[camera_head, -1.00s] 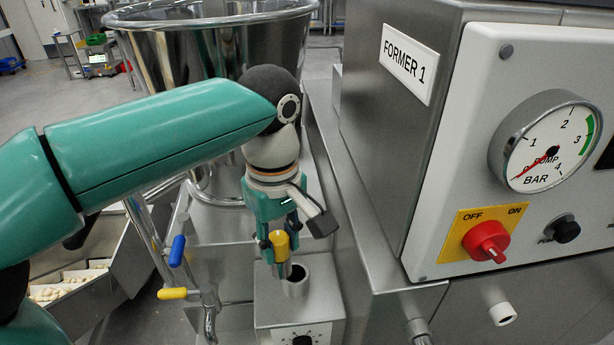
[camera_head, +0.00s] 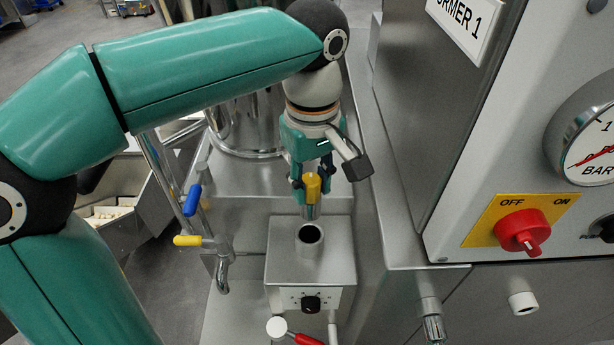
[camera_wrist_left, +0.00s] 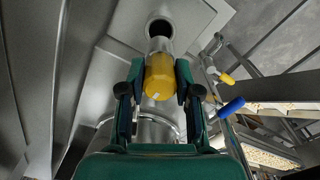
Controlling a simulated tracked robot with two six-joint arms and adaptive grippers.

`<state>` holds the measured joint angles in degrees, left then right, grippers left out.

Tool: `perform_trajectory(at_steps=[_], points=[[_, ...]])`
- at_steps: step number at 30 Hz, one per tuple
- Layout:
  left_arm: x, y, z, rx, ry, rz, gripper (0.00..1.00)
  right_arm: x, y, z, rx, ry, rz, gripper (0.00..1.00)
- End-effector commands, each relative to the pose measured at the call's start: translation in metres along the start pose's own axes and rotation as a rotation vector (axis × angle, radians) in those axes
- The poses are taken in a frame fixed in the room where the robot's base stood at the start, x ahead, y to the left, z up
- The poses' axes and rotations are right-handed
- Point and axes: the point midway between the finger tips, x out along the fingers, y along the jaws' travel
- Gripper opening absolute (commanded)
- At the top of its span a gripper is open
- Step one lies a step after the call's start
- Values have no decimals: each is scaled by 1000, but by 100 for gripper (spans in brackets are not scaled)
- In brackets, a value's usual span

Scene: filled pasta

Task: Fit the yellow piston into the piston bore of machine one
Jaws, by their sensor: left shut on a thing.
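The yellow piston (camera_head: 313,186) has a yellow cap and a bare metal shaft pointing down. My left gripper (camera_head: 311,192) is shut on its yellow cap; the left wrist view shows the yellow piston (camera_wrist_left: 160,76) between both fingers. The piston bore (camera_head: 310,235) is a dark round hole in a raised collar on a grey metal block. The shaft's lower end shows just behind the collar in the head view, outside the hole. The open bore (camera_wrist_left: 160,28) also shows beyond the shaft in the left wrist view. My right gripper is out of view.
Machine one, labelled as former 1 (camera_head: 463,25), stands close on the right with a red switch (camera_head: 524,232). A yellow-handled tap (camera_head: 188,241) and a blue handle (camera_head: 193,200) stand left of the block. A red-handled lever (camera_head: 308,340) lies in front.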

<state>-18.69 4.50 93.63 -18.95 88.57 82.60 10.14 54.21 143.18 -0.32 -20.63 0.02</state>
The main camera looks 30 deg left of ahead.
Motion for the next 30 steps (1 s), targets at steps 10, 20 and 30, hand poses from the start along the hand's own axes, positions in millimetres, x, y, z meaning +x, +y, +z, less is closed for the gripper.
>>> perform_trajectory(at_steps=[10, 20, 30], points=[[35, -2, -2, -7, 0, -1, 0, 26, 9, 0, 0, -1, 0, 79], [50, -2, -2, -7, 0, 1, 0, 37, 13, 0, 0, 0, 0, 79], [50, -2, -2, -8, 0, 0, 0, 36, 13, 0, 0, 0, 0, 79]])
